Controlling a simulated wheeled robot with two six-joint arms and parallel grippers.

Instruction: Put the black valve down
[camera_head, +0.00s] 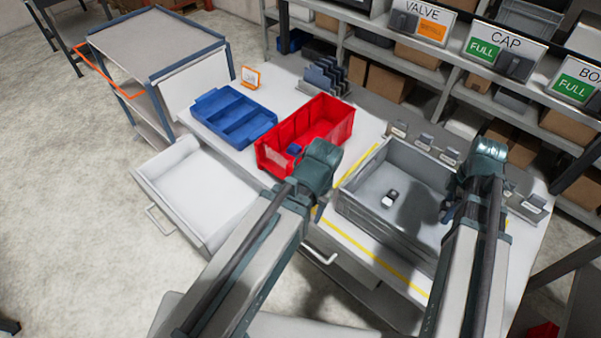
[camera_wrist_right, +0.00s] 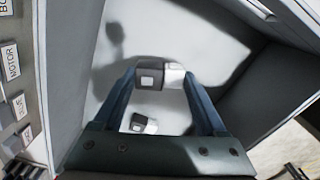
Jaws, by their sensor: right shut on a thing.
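My right gripper (camera_head: 447,212) is over the right side of a grey bin (camera_head: 365,213) on the table. In the right wrist view its two fingers are shut on the black valve (camera_wrist_right: 151,76), a dark block with a pale square on its face and a whitish part beside it. Another small black and white part (camera_wrist_right: 143,123) lies on the bin floor, and it also shows in the head view (camera_head: 390,198). My left gripper (camera_head: 308,190) hangs between the red bin (camera_head: 330,125) and the grey bin; its fingers are mostly hidden by its own wrist.
A blue divided tray (camera_head: 232,118) stands left of the red bin. An open white drawer (camera_head: 200,190) juts out at the table's left front. Small labelled holders (camera_head: 424,142) line the grey bin's back. Shelves with VALVE and CAP signs (camera_head: 506,48) stand behind.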

